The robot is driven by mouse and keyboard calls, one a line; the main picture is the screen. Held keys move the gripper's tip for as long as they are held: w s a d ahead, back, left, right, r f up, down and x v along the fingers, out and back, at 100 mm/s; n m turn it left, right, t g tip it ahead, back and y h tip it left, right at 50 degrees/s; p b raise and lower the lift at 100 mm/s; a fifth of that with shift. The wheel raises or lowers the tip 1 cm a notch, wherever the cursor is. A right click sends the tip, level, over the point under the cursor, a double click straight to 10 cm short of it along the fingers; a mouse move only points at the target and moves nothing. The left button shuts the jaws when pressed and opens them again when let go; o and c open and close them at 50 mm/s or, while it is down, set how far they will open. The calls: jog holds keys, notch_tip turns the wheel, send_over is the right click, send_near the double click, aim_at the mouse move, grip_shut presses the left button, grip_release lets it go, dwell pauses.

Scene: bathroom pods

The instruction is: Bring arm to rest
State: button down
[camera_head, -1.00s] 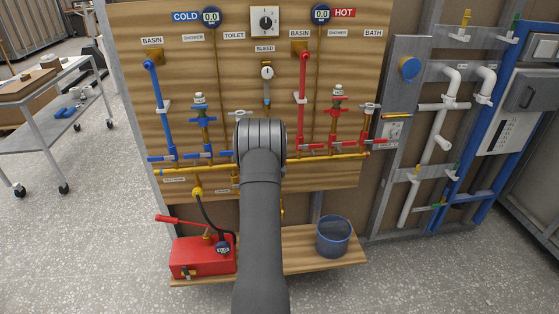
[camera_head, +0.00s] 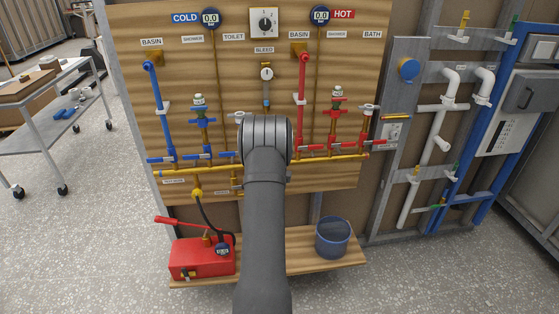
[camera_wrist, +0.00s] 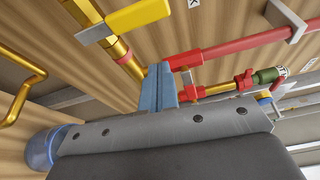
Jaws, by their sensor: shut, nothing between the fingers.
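My arm rises from the bottom centre of the head view, in front of the wooden pipe board (camera_head: 130,70). Its rounded grey joint covers the middle of the yellow manifold pipe (camera_head: 340,157), and my gripper is hidden behind it there. In the wrist view my gripper (camera_wrist: 159,88) shows as two blue fingers side by side above a grey bolted plate. They are shut with nothing between them. Brass pipe, a yellow lever (camera_wrist: 138,15) and a red pipe (camera_wrist: 235,45) appear beyond the fingers. I cannot tell how near the fingers are to them.
A red pump box (camera_head: 200,258) with a hose and a blue bucket (camera_head: 333,238) stand on the low wooden shelf (camera_head: 300,262). Blue valves (camera_head: 203,125) are left of my arm, red valves (camera_head: 335,115) right. A trolley (camera_head: 50,115) stands at far left. Speckled floor is open in front.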

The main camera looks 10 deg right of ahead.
jog(key=v, duration=0.6)
jog(key=shift+s, duration=0.4)
jog(key=shift+w+f, duration=0.1)
jog(key=w, duration=0.9)
jog(key=shift+a, duration=0.3)
jog(key=shift+w+d, duration=0.1)
jog(key=shift+w, duration=0.05)
